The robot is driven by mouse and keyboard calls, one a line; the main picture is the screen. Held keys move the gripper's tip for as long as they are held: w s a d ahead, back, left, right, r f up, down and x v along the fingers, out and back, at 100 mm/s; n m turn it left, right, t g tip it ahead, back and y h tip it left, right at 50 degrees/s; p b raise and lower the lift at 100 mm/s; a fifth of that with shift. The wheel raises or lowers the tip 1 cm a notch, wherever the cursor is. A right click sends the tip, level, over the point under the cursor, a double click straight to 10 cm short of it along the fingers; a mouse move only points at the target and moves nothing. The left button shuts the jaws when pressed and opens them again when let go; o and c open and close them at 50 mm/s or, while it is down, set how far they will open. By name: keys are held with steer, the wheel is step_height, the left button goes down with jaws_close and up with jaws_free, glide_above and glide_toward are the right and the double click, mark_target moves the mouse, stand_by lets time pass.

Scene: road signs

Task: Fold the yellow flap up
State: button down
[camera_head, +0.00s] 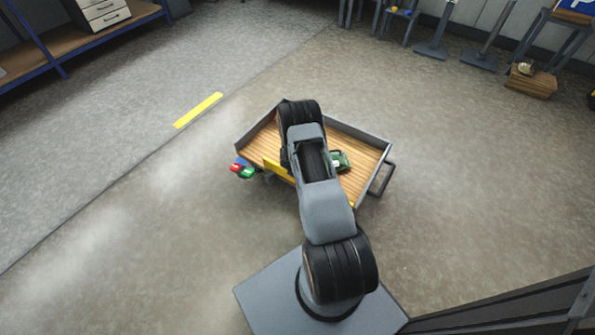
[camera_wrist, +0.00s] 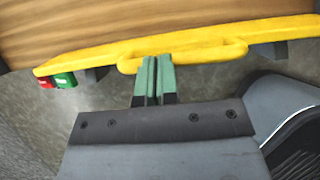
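The yellow flap (camera_head: 276,168) runs along the near side of a small cart with a wooden bed (camera_head: 262,146). My arm hides much of it in the head view. In the wrist view the yellow flap (camera_wrist: 90,56) is a long strip beside the wooden boards, with a yellow loop handle (camera_wrist: 205,55) on its near edge. My gripper (camera_wrist: 157,62) has its green fingers close together, with only a thin dark line between them. Their tips overlap the handle's bar, which runs across them; I cannot tell whether they touch it. The flap's exact tilt is unclear.
Red (camera_head: 238,165) and green (camera_head: 247,172) pieces sit at the cart's left corner. A dark green object (camera_head: 341,160) lies on the bed. Grey walls edge the cart, with a handle (camera_head: 382,180) at right. The surrounding floor is mostly clear; shelves (camera_head: 100,38) stand at back left.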

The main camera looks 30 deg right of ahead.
steer(key=shift+d, duration=0.15)
stand_by(0.3)
steer(key=p+v, duration=0.3)
steer(key=v, duration=1)
steer(key=shift+p, duration=0.3)
steer(key=s+a+r+m+p, duration=0.15)
steer(key=r+m+p, duration=0.25)
steer(key=r, duration=0.7)
steer(key=s+a+r+m+p, duration=0.1)
steer(key=a+r+m+p, duration=0.2)
steer(key=r, duration=0.9)
steer(key=s+a+r+m+p, duration=0.1)
steer(key=r+m+p, duration=0.35)
steer(key=r, duration=0.65)
steer(key=s+a+r+m+y+p, duration=0.1)
steer(key=s+a+r+m+p, duration=0.2)
steer(key=r, duration=0.5)
steer(key=s+a+r+m+t+y+p, duration=0.1)
steer(key=s+a+r+m+y+p, duration=0.1)
steer(key=s+a+r+m+p, duration=0.2)
steer(key=s+a+r+m+y+p, duration=0.1)
steer(key=s+a+r+m+p, duration=0.3)
steer(key=s+r, duration=0.5)
step_height(320, 180, up, 3)
steer(key=shift+a+r+t+y+p, duration=0.15)
steer(key=shift+a+t+y+p, duration=0.2)
steer(key=shift+a+p, duration=0.65)
steer(key=shift+s+a, duration=0.1)
steer(key=shift+a, duration=0.1)
